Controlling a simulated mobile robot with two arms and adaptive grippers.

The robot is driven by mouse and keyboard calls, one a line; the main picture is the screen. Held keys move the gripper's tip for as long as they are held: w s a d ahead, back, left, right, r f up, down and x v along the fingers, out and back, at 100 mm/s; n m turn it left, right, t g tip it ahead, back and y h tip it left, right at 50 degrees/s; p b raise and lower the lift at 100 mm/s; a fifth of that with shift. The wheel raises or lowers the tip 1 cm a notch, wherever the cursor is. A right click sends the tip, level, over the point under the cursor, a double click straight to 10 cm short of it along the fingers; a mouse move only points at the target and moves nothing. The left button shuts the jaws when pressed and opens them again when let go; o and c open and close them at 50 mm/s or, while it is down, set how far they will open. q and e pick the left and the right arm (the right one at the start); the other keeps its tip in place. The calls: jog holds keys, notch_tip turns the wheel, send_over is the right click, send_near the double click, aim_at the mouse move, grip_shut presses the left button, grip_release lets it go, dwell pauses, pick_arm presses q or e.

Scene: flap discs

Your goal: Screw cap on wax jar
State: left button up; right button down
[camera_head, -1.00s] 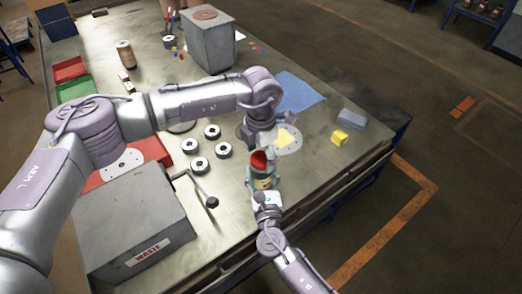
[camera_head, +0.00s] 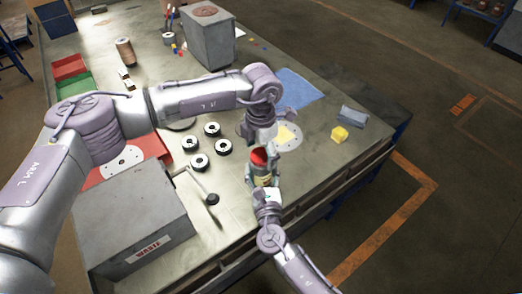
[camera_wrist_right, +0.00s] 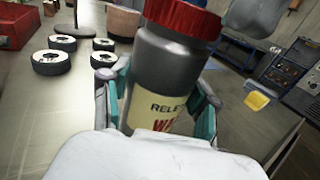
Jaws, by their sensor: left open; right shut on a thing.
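In the right wrist view the jar (camera_wrist_right: 165,75) fills the middle. Its red cap (camera_wrist_right: 183,18) sits on its mouth; the cap also shows in the head view (camera_head: 259,157). The thread is hidden, so I cannot tell how tight the cap is. My right gripper (camera_wrist_right: 157,108) is shut around the jar's body, with teal pads on both sides. My left gripper (camera_head: 260,142) is open just above the cap.
Several flap discs (camera_head: 200,161) lie left of the jar. A grey waste box (camera_head: 130,215) with a lever stands at the front left. A blue cloth (camera_head: 298,90) lies behind.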

aim_at(261, 155)
jog(key=shift+c, duration=1.1)
grip_release()
pick_arm(q)
notch_tip(261, 155, up, 12)
pick_arm(e)
jog(key=s, duration=0.4)
jog(key=s+d, duration=0.1)
jog(key=s, duration=0.7)
jog(key=shift+d, duration=0.35)
pick_arm(q)
jog(key=shift+f, duration=0.1)
